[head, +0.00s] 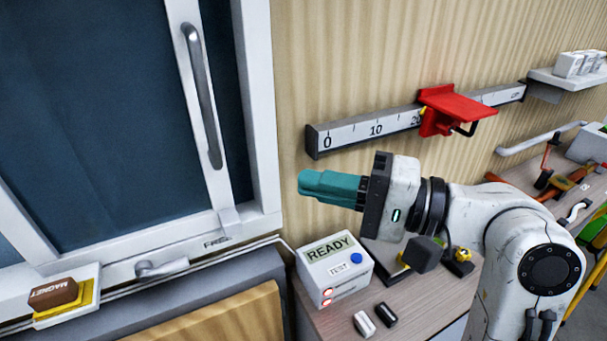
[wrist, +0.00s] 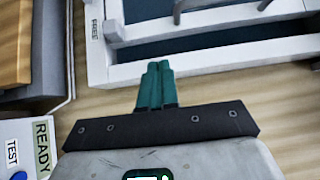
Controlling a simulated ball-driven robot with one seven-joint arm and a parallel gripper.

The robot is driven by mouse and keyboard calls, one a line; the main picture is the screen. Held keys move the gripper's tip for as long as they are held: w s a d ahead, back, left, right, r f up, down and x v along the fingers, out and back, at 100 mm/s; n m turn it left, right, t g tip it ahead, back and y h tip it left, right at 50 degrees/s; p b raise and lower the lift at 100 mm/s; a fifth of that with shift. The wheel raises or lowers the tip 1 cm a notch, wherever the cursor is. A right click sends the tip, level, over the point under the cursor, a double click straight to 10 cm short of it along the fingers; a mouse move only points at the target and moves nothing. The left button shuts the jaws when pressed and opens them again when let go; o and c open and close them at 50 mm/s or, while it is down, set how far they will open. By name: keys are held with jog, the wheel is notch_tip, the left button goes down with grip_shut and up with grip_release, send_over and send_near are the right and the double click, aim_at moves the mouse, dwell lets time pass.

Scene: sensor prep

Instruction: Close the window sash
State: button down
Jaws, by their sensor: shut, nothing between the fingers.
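The window sash (head: 204,126) has a white frame, a dark blue pane and a long metal bar handle (head: 202,97) on its right stile. A dark strip of pane shows between the sash and the right side of the white window frame (head: 257,105). A smaller metal handle (head: 164,268) sits on the lower frame. My gripper (head: 304,186), with teal fingers, is shut and empty, right of the window frame and apart from it. In the wrist view the shut fingers (wrist: 158,72) point toward the white frame (wrist: 210,57). A bit of the bar handle shows at the top.
A test box reading READY (head: 334,268) stands on the bench below my gripper. A ruled rail (head: 376,130) with a red bracket (head: 446,108) is on the wall behind. A brown magnet block (head: 54,293) lies at the lower left. Tools lie at the right.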

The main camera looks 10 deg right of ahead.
aim_at(90, 206)
jog(key=p+x, duration=0.1)
jog(key=x, duration=0.8)
jog(key=shift+s+a+f, duration=0.1)
jog(key=s+a+p, duration=0.1)
jog(key=a+p, duration=0.1)
jog(key=a, duration=0.3)
jog(key=s+a+p, duration=0.2)
jog(key=a, duration=0.3)
jog(key=s+a+p, duration=0.1)
jog(key=a+p, duration=0.1)
jog(key=a, duration=0.3)
jog(key=shift+s+a+p, duration=0.2)
jog(key=shift+p, duration=0.15)
jog(key=shift+s+a, duration=0.1)
jog(key=shift+a, duration=0.15)
jog(key=shift+s+a, duration=0.1)
